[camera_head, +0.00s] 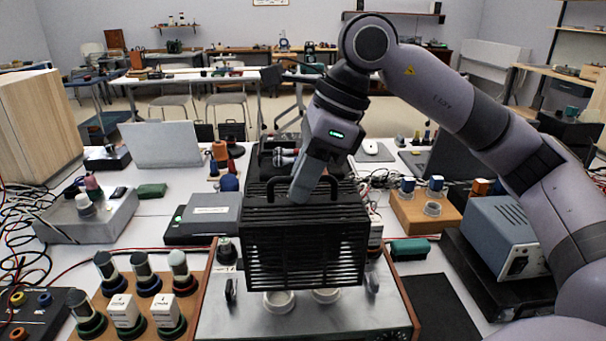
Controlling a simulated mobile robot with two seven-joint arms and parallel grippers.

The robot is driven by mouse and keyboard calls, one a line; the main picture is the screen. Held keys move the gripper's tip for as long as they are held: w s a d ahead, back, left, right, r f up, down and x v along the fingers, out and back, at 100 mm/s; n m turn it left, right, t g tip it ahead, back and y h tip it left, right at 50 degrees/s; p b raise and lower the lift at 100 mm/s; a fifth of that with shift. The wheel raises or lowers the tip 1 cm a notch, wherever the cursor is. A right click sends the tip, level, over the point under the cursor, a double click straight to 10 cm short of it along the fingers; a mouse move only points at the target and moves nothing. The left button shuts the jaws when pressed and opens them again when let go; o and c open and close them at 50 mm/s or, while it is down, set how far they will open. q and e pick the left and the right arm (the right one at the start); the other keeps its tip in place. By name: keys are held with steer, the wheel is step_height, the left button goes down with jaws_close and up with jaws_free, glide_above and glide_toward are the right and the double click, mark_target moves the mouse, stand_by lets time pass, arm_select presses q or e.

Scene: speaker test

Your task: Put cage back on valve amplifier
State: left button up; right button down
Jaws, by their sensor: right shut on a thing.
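The black slatted cage (305,245) hangs upright over the valve amplifier. My right gripper (303,194) points down at the cage's top and is shut on its handle; the fingertips are partly hidden. The valve amplifier (225,322) has a silver top plate and wooden side panels, at the bottom middle. Two pale round rings (280,302) on its plate show just below the cage's lower front edge. The cage hides the rear of the plate, and I cannot tell how large the gap beneath it is. My left gripper is not in view.
Capped valves and white boxes stand in a wooden rack (152,328) left of the amplifier. A grey instrument (497,240) stands at right, and a dark box (203,218) behind left. Cables lie at far left. A laptop (160,143) stands farther back.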

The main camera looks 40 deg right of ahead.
mark_target(322, 187)
steer(key=shift+f+b, duration=0.55)
steer(key=shift+f, duration=0.3)
step_height(322, 187, down, 5)
steer(key=b, duration=0.3)
steer(key=shift+r+b, duration=0.2)
steer(key=shift+b, duration=0.2)
steer(key=shift+f+b, duration=0.45)
steer(key=shift+f, duration=0.2)
steer(key=shift+f+b, duration=0.35)
steer(key=c, duration=1)
jaws_free()
steer(key=shift+c, duration=0.2)
steer(key=p+v, duration=0.1)
steer(key=v, duration=0.6)
steer(key=shift+s, duration=0.1)
steer(key=shift+r, duration=0.15)
